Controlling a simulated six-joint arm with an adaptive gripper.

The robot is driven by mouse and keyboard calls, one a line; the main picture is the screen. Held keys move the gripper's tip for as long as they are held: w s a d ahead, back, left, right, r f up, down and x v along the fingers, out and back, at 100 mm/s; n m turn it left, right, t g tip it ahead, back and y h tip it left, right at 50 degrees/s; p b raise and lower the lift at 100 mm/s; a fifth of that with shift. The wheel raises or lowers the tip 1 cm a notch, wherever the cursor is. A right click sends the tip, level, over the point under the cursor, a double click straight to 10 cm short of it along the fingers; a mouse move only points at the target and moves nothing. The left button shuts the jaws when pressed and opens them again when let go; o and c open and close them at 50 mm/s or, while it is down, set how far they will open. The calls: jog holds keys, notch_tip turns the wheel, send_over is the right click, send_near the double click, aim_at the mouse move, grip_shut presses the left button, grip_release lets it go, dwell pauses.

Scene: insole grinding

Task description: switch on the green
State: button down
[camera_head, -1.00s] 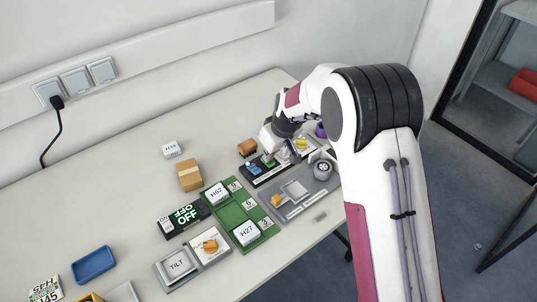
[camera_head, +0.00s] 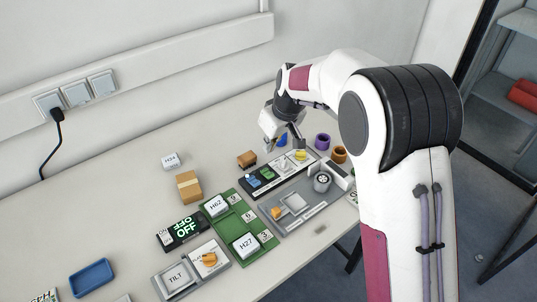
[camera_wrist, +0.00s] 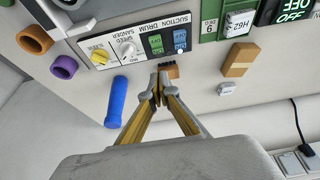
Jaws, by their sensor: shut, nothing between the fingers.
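The green switch (camera_head: 267,173) sits on a black and white control panel (camera_head: 282,175) beside a blue switch (camera_head: 254,181). In the wrist view the green switch (camera_wrist: 156,43) is under the label DRUM SANDER, and the blue one (camera_wrist: 180,38) is under SUCTION. I cannot tell whether the green switch is pressed in. My gripper (camera_head: 299,146) is shut and empty, raised behind the panel. In the wrist view its fingertips (camera_wrist: 158,87) meet below the green switch, apart from the panel.
A brown block (camera_head: 247,159) lies behind the panel. A blue cylinder (camera_wrist: 116,101) and purple (camera_head: 322,141) and orange (camera_head: 339,154) rings are nearby. A cardboard box (camera_head: 189,187), green tray (camera_head: 258,228) and OFF display (camera_head: 184,231) stand left.

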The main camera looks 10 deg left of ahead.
jog(key=shift+s+d+r, duration=0.1)
jog(key=shift+r, duration=0.95)
jog(key=shift+s+d+r, duration=0.1)
jog(key=shift+r, duration=0.95)
jog(key=s+d+r+m+t+h, duration=0.1)
jog(key=s+d+r+m, duration=0.2)
jog(key=s+d, duration=0.5)
jog(key=s+d+r+m+h, duration=0.1)
jog(key=s+d+r+m, duration=0.2)
jog(key=s+d, duration=0.6)
jog(key=s+d+r+m+t+h, duration=0.1)
jog(key=s+d+r+m, duration=0.2)
jog(key=s+d, duration=0.5)
jog(key=shift+s+d+r+t, duration=0.35)
jog(key=shift+s+r, duration=0.55)
jog(key=shift+s, duration=4.9)
